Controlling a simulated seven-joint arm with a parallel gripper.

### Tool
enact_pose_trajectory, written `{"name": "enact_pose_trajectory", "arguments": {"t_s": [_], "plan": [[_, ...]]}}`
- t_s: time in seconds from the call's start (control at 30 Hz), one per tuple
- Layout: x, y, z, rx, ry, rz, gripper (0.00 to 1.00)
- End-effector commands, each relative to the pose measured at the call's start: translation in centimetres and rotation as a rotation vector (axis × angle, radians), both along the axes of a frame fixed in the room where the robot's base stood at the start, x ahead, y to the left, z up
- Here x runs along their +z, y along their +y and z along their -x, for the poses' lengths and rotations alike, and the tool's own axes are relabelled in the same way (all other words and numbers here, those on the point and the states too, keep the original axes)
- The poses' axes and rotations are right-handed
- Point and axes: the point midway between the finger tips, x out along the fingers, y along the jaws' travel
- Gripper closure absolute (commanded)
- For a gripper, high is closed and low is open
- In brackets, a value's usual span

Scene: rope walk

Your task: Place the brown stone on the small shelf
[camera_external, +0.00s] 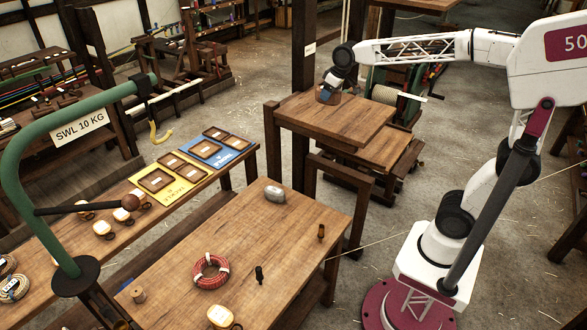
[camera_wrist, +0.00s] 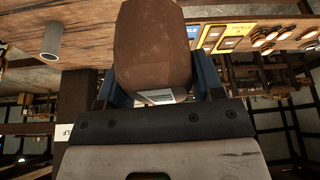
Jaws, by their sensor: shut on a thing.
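The brown stone (camera_wrist: 152,45) fills the top middle of the wrist view, held between the blue fingers of my gripper (camera_wrist: 155,85). In the external view my gripper (camera_external: 328,93) points down over the back left part of the small wooden shelf (camera_external: 345,125). The stone there is mostly hidden by the fingers and small. I cannot tell whether it touches the shelf top or hangs just above it.
A dark post (camera_external: 303,75) with a label stands right behind the shelf. A green crane arm (camera_external: 60,120) stands at left. The shelf's right part is clear.

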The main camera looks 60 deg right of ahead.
Motion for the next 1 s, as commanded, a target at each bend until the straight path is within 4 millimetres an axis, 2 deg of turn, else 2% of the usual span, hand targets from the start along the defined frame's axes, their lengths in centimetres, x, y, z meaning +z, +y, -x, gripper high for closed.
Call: {"name": "enact_pose_trajectory", "arguments": {"t_s": [0.1,0.37,0.43,0.63,1.0], "plan": [[0.0,-2.1,1.1,-0.008,-0.005,0.0,0.82],[-0.2,-5.0,2.8,-0.016,-0.01,0.0,0.82],[-1.7,-4.9,2.7,-0.013,-0.006,-0.001,0.82],[-4.4,-4.8,2.7,-0.013,-0.008,0.0,0.82],[-5.2,-4.8,2.6,-0.013,-0.009,0.0,0.82]]}}
